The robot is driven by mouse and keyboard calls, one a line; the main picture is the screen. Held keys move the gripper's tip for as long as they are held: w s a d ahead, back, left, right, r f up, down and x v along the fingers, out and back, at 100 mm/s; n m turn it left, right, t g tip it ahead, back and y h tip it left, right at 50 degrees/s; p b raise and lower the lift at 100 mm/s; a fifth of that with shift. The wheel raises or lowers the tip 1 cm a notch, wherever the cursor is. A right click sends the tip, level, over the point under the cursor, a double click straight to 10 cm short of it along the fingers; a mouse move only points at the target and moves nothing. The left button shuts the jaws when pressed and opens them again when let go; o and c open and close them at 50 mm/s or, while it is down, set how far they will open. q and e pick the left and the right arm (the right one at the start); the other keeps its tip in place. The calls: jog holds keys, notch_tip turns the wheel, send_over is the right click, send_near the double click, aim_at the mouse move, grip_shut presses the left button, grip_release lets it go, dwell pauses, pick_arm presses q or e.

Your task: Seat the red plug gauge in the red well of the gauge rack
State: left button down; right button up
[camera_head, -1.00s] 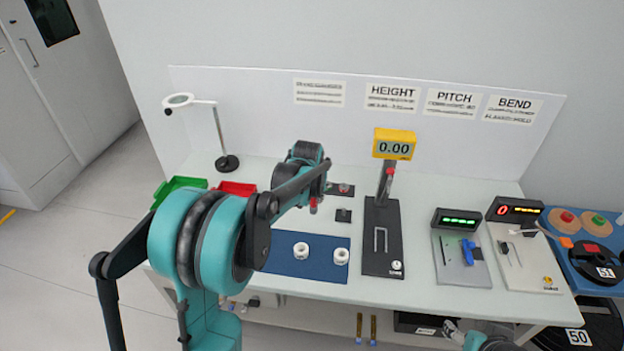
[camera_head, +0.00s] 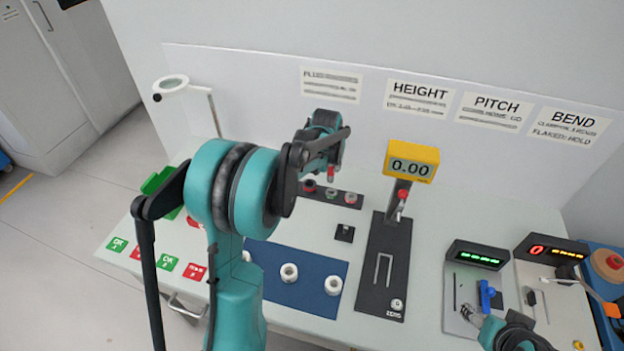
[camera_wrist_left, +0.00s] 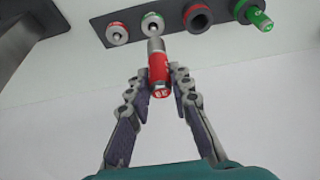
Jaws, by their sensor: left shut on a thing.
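My left gripper (camera_wrist_left: 160,85) is shut on the red plug gauge (camera_wrist_left: 159,72), a red cylinder with a grey metal tip pointing toward the gauge rack. In the head view the red gauge (camera_head: 331,174) hangs from the gripper (camera_head: 329,165) above the dark gauge rack (camera_head: 322,193). In the left wrist view the rack (camera_wrist_left: 177,23) carries a red well with a dark open hole (camera_wrist_left: 197,18), a red ring with a pale centre and a green ring. The gauge tip appears apart from the red well. My right gripper (camera_head: 470,316) is low at right; its fingers are unclear.
A green plug (camera_wrist_left: 258,15) stands at one rack end. A small black block (camera_head: 344,233) and the height gauge (camera_head: 386,265) stand nearby. A blue mat (camera_head: 293,300) holds white rings. A magnifier lamp (camera_head: 172,84) stands at left.

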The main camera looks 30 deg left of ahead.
pick_arm(q)
jog(key=a+f+b, duration=0.1)
jog(key=a+f, duration=0.3)
jog(key=a+f+b, duration=0.2)
jog(key=a+f, duration=0.1)
jog(key=f, duration=0.2)
jog(key=shift+s+a, duration=0.15)
jog(key=shift+a, duration=0.25)
jog(key=shift+r, duration=0.1)
jog(key=shift+b, duration=0.35)
jog(key=c, duration=1.4)
grip_release()
jog(key=shift+o, duration=0.2)
